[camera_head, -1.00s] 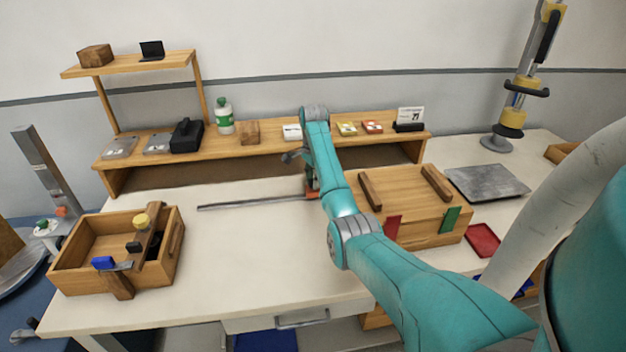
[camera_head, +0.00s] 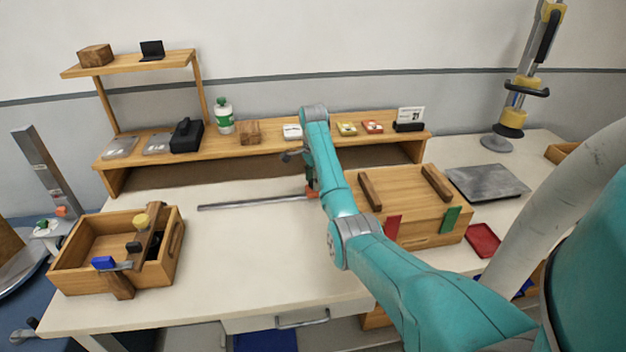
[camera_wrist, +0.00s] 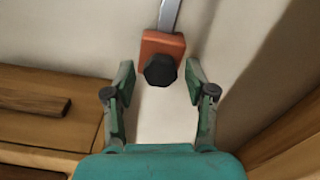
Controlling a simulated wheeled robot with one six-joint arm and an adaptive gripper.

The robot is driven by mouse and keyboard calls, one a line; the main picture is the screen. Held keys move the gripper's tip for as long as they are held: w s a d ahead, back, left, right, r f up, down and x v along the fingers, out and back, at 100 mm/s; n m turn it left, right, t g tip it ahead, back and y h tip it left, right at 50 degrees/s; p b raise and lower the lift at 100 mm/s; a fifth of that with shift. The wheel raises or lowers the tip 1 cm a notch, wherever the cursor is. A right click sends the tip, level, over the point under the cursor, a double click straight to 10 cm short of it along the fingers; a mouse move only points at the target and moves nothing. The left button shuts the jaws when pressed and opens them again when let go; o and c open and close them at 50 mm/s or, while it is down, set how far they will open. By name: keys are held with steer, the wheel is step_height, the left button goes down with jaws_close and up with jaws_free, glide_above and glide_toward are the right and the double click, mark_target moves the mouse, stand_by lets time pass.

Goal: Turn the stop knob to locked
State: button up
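The stop knob (camera_wrist: 160,69) is a dark, faceted knob on an orange block (camera_wrist: 152,46) in the wrist view. The block sits at the end of a grey metal rail (camera_wrist: 169,14) on the table. In the head view the orange block (camera_head: 312,191) and the rail (camera_head: 255,202) lie behind and left of my arm. My gripper (camera_wrist: 158,74) is open, one green finger on each side of the knob, with gaps on both sides and nothing held. My arm hides most of my gripper in the head view.
A wooden box (camera_head: 410,205) with slats stands right of the block. A wooden shelf (camera_head: 270,147) runs behind it. An open wooden crate (camera_head: 75,262) stands at the left. The table's middle (camera_head: 245,250) is clear.

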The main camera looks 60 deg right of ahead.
steer(key=shift+r+n, duration=0.1)
steer(key=shift+n, duration=0.2)
